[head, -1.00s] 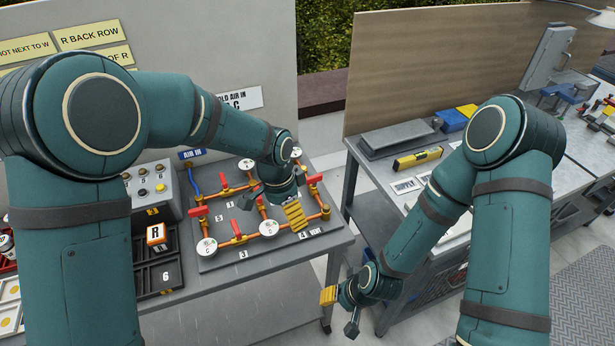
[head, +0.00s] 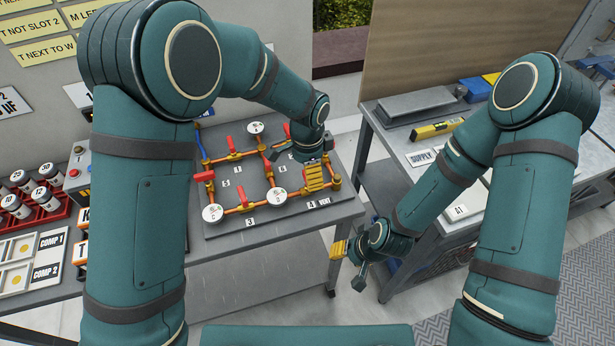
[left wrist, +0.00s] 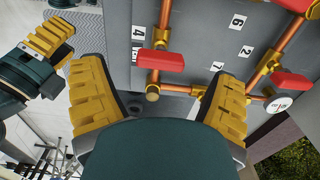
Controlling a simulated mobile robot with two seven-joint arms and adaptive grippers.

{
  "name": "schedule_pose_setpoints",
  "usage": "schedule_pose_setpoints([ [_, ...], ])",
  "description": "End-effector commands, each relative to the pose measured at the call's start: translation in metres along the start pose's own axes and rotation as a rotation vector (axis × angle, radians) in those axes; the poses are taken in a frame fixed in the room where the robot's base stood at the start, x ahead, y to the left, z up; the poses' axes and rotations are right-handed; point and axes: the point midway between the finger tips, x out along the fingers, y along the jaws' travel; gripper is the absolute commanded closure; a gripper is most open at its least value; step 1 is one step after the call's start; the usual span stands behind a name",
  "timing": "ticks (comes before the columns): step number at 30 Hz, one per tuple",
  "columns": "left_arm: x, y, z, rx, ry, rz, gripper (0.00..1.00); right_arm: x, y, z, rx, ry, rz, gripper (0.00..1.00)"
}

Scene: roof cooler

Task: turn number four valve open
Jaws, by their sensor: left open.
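The grey valve board (head: 225,228) carries orange pipes, round gauges and red valve handles. The label 4 (head: 311,204) is at its front right corner beside VENT. My left gripper (head: 315,178) is above that corner, fingers pointing down, and hides the handle there in the head view. In the left wrist view a red handle (left wrist: 161,61) near label 4 (left wrist: 138,33) lies across its pipe, between the spread yellow fingers of my left gripper (left wrist: 160,78). Contact is not visible. My right gripper (head: 340,250) hangs off the board; its opening is unclear.
Other red handles (left wrist: 292,82) and a gauge (left wrist: 279,104) are close to the right finger. Left of the board are a red rack of bottles (head: 40,212) and COMP trays. A second bench (head: 400,165) stands at the right, across a gap.

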Motion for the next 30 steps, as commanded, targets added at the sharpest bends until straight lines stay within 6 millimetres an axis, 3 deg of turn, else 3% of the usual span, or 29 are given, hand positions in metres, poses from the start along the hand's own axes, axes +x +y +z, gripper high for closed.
schedule_pose_setpoints([
  [6,0.025,0.0,0.0,-0.001,0.0,0.001,0.13,0.002,0.001,0.001,-0.001,-0.002,0.0,0.53],
  [18,0.03,0.0,0.0,-0.001,0.001,0.0,0.14,0.002,0.001,0.001,-0.001,-0.003,-0.001,0.53],
  [24,0.03,0.0,0.0,-0.001,0.001,0.0,0.81,0.002,0.001,0.001,-0.001,-0.003,0.0,0.53],
  [30,0.03,0.0,0.0,-0.006,0.001,-0.001,0.82,0.002,0.001,0.001,-0.001,-0.003,0.0,0.53],
])
